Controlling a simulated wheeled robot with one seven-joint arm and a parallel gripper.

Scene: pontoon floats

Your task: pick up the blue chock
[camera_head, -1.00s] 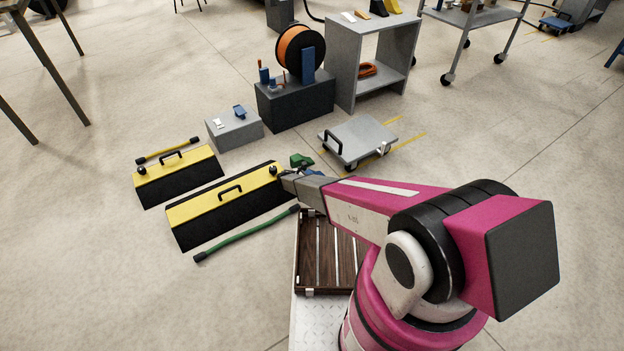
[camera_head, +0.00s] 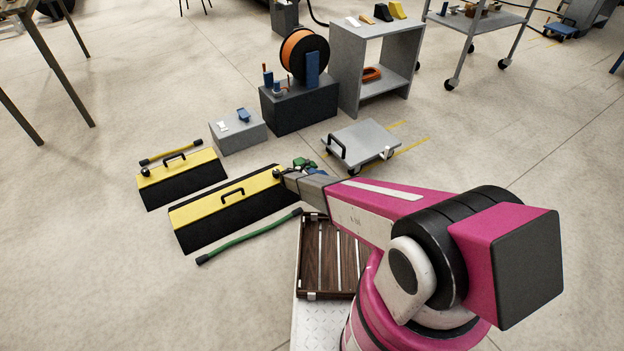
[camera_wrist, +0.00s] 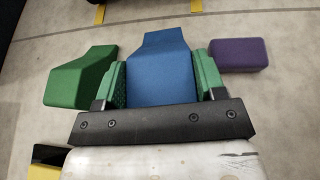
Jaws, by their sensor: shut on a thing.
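The blue chock (camera_wrist: 160,70), a wedge-like block with a narrower far end, sits between the green pads of my gripper (camera_wrist: 162,80) in the wrist view. The pads press on its left and right sides, and the jaws are shut on it. In the head view, my gripper (camera_head: 294,174) is just right of the large yellow and black case.
A green chock (camera_wrist: 82,78) lies close left of my gripper, and a purple block (camera_wrist: 239,54) lies to the right. A long yellow-topped case (camera_head: 228,207), a green bar (camera_head: 248,237) and a grey flat trolley (camera_head: 361,143) stand nearby. Open floor lies left.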

